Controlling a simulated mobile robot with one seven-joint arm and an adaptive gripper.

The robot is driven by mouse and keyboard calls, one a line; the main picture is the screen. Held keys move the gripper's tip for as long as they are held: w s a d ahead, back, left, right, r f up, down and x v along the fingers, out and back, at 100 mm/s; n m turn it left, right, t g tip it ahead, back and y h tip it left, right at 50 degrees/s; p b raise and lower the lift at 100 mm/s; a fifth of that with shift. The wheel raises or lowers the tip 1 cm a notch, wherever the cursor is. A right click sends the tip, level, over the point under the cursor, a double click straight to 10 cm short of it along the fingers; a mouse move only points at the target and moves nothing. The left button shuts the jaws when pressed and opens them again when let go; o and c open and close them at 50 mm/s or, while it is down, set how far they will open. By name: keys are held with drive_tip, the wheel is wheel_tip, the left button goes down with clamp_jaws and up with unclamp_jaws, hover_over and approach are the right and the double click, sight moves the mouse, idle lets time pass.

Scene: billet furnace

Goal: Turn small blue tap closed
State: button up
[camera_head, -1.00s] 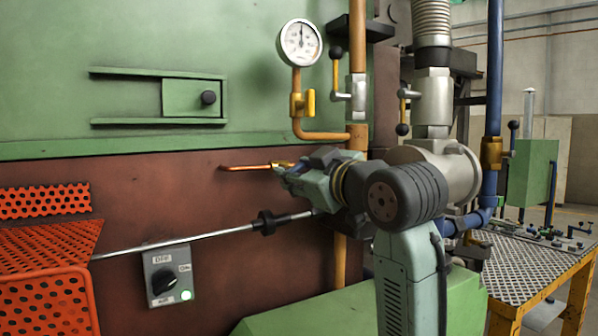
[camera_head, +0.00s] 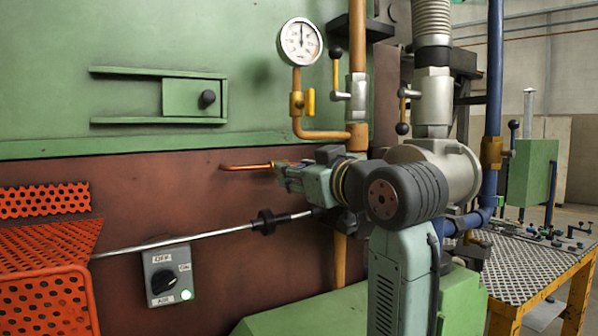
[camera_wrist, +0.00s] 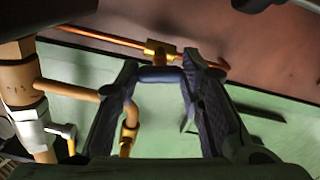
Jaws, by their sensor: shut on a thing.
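The small blue tap (camera_wrist: 161,75) shows in the wrist view as a short blue handle lying crosswise below a brass valve body. The valve sits on a thin copper pipe (camera_wrist: 105,37). My gripper (camera_wrist: 160,67) has one dark ribbed finger at each end of the blue handle and is shut on it. In the head view, my gripper (camera_head: 281,168) is at the brass fitting where the copper pipe (camera_head: 243,167) comes out from the brown wall. The blue handle is hidden there behind my gripper.
A pressure gauge (camera_head: 301,42) on a bent copper pipe is above my gripper. A steel rod (camera_head: 190,236) runs below it. A switch box (camera_head: 168,274) with a lit green lamp is lower left. Thick pipes and valves stand close on the right.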

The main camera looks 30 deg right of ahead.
drive_tip(key=shift+m, duration=1.5)
drive_tip(key=o, duration=1.2)
drive_tip(key=shift+c, duration=0.2)
drive_tip(key=shift+s, duration=0.1)
drive_tip(key=s, duration=1.2)
drive_tip(key=shift+a, duration=0.35)
drive_tip(key=shift+w, duration=0.1)
